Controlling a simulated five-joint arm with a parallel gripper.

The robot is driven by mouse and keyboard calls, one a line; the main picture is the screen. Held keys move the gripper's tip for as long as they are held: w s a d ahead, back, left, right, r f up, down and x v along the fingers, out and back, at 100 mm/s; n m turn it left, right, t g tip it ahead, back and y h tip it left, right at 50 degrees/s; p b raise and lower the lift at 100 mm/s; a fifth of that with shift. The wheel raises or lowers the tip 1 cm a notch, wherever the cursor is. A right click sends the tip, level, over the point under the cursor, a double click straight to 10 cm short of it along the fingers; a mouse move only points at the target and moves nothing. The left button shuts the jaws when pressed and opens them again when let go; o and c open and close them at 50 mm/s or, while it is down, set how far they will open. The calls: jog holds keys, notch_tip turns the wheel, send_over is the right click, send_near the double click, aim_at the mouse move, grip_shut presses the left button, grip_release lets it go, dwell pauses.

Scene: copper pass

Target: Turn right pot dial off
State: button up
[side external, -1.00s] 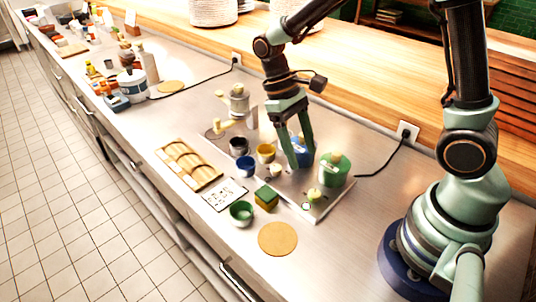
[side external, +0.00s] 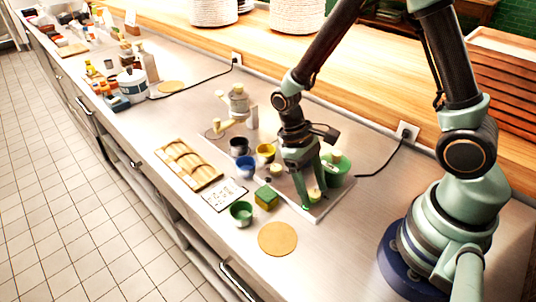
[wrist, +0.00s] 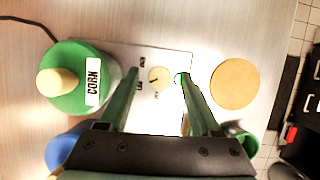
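The green pot (side external: 335,170), labelled CORN in the wrist view (wrist: 62,112), stands at the right end of a flat burner plate (side external: 322,212). In front of it is a cream dial (side external: 314,195) with a dark pointer mark, also seen in the wrist view (wrist: 158,77). My gripper (side external: 312,203) points down over this dial. In the wrist view my gripper (wrist: 157,76) is open, its two fingers on either side of the dial, with gaps showing. The blue pot (wrist: 60,150) is partly hidden.
A tan disc (side external: 277,239) lies on clear counter in front. A cord runs behind the pot.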

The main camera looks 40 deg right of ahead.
grip_shut()
jog(key=shift+a+n, duration=0.1)
jog(key=shift+n, duration=0.7)
jog(key=shift+o, duration=0.6)
grip_release()
jog(key=v, duration=1.2)
jog(key=shift+s, duration=0.1)
